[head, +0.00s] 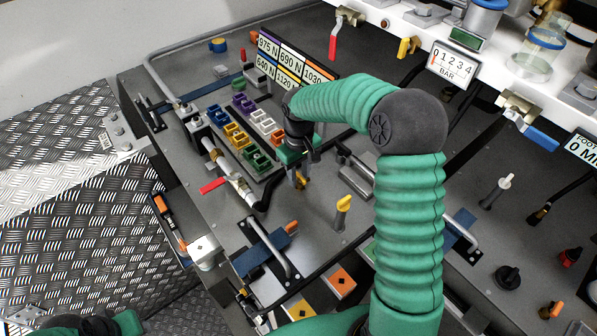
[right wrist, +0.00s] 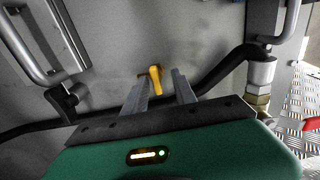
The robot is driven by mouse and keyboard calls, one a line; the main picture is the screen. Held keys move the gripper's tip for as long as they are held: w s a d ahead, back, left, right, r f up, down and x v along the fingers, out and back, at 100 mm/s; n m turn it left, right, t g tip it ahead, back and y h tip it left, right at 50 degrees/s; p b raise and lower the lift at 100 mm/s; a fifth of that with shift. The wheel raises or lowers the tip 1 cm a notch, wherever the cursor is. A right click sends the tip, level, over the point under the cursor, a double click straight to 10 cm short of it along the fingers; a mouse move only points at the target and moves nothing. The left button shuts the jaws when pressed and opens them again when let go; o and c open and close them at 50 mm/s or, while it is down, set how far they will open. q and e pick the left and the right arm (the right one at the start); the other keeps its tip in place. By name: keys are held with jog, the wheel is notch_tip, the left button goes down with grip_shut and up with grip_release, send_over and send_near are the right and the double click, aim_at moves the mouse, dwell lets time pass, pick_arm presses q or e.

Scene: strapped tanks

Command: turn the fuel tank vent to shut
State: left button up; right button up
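A small yellow lever (head: 301,180) stands on the grey deck, right by my right gripper's fingertips in the head view. In the right wrist view the yellow lever (right wrist: 155,78) shows between the two fingers, with a gap on each side. My right gripper (head: 304,168) is open and points down; its fingers also show in the right wrist view (right wrist: 160,86). I cannot tell how deep the lever sits between them. A second yellow lever (head: 343,203) stands apart to the right. No readable label tells which one is the fuel tank vent.
A red-handled valve on a pipe (head: 213,185) and a dark hose (right wrist: 40,125) lie nearby. Strapped coloured blocks (head: 235,125) are behind left. Metal bar handles (head: 270,248) rise from the deck in front. A white shelf with gauges (head: 453,65) overhangs at the back right.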

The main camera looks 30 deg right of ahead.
jog(key=shift+d, duration=0.25)
jog(key=shift+c, duration=1.2)
jog(key=shift+w+d+f, duration=0.2)
jog(key=shift+d, duration=0.05)
grip_shut()
pick_arm(q)
jog(key=shift+w+d, duration=0.2)
jog(key=shift+w, duration=0.05)
pick_arm(e)
jog(key=shift+a+r, duration=0.1)
jog(key=shift+a, duration=0.1)
